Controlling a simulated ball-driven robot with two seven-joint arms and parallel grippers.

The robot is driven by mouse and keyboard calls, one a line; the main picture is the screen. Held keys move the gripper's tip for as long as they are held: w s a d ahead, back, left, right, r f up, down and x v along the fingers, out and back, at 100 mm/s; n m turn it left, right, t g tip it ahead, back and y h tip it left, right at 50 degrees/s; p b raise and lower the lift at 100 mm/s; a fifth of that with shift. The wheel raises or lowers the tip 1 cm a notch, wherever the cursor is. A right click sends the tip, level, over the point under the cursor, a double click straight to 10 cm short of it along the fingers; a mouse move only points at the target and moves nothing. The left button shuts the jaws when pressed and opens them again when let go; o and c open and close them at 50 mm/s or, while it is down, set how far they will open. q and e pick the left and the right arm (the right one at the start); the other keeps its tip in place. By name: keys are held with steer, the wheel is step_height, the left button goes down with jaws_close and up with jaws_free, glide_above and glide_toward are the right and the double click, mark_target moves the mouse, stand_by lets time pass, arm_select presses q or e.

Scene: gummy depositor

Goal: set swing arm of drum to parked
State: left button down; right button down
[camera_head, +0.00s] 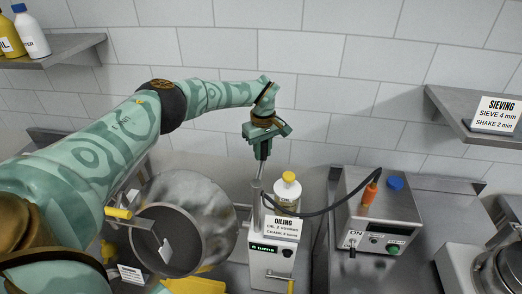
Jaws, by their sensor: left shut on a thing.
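The drum (207,198) is a grey metal vessel with its dark round mouth facing me, left of the middle. A metal arm with a yellow grip (118,213) reaches across the left of its mouth. A pale flat piece shows inside the mouth. My left gripper (261,152) is above and right of the drum, pointing down. My right gripper is not in view.
Shelves are at upper left (60,48) and right (450,105).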

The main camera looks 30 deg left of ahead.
arm_select(q)
steer(key=shift+d, duration=0.15)
steer(key=c, duration=1.5)
jaws_free()
steer(key=shift+o, duration=1.3)
steer(key=shift+d, duration=0.1)
steer(key=shift+r, duration=0.3)
step_height(320, 180, up, 16)
steer(key=b, duration=0.1)
steer(key=shift+f, duration=0.15)
steer(key=shift+w, duration=0.1)
